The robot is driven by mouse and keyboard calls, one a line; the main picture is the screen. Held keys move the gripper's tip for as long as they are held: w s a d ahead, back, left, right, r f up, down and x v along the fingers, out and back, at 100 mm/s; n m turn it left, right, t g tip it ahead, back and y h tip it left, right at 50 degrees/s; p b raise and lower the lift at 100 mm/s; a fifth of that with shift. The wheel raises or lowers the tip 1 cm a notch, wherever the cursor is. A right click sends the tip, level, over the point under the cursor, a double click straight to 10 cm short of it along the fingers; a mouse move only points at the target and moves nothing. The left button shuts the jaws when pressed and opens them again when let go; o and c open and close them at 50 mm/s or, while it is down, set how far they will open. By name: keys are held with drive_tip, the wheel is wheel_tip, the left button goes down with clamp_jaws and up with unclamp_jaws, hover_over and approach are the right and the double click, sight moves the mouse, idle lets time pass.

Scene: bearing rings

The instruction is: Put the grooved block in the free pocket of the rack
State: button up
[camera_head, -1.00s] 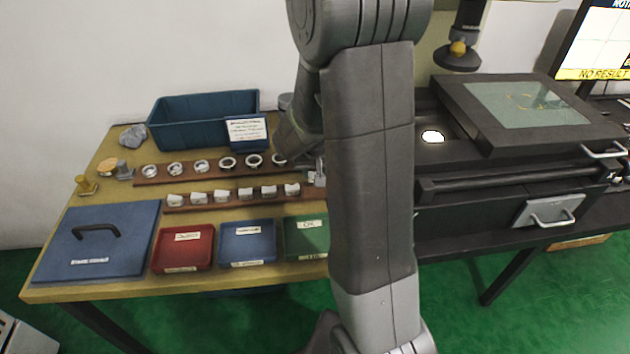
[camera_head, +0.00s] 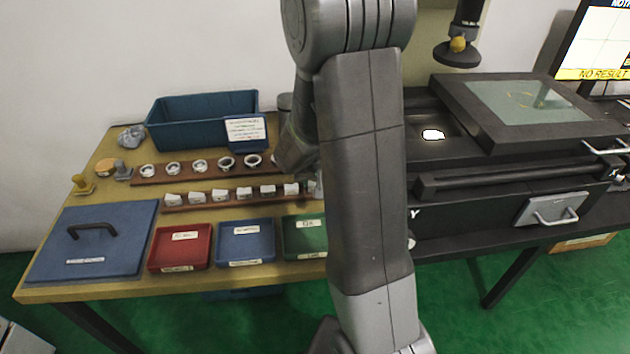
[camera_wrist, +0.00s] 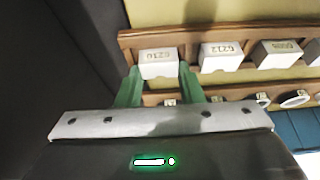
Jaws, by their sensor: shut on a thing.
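My gripper (camera_wrist: 158,74) has green fingers shut on the grooved block (camera_wrist: 158,64), a white block with a label on its face. In the wrist view the block lines up with the end of the row in the wooden rack (camera_wrist: 188,37). I cannot tell whether it is fully seated. In the head view the rack (camera_head: 230,205) is the nearer wooden strip with several white blocks. My arm hides most of the gripper and the rack's right end there.
A second wooden strip (camera_head: 140,181) with several rings lies behind the rack. Red (camera_head: 180,246), blue (camera_head: 246,243) and green (camera_head: 303,237) trays stand in front. A blue bin (camera_head: 185,119) is at the back. A dark machine (camera_head: 470,190) stands right of my arm.

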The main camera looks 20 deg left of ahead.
drive_tip(key=o, duration=1)
drive_tip(key=shift+s+d+f, duration=0.25)
drive_tip(key=shift+s+f, duration=0.05)
drive_tip(key=shift+f, duration=0.35)
drive_tip(key=shift+c, duration=0.2)
drive_tip(key=shift+o, duration=0.4)
drive_tip(key=shift+w+a+r+p, duration=0.1)
drive_tip(key=shift+r+p, duration=0.55)
drive_tip(key=shift+p, duration=0.25)
drive_tip(key=p+v, duration=0.1)
drive_tip(key=v, duration=1.1)
drive_tip(key=shift+w+a+p, duration=0.15)
drive_tip(key=shift+w+p, duration=0.15)
drive_tip(key=shift+p, duration=0.1)
drive_tip(key=b+x, duration=0.2)
drive_tip(key=x, duration=1)
drive_tip(key=shift+s+r, duration=0.1)
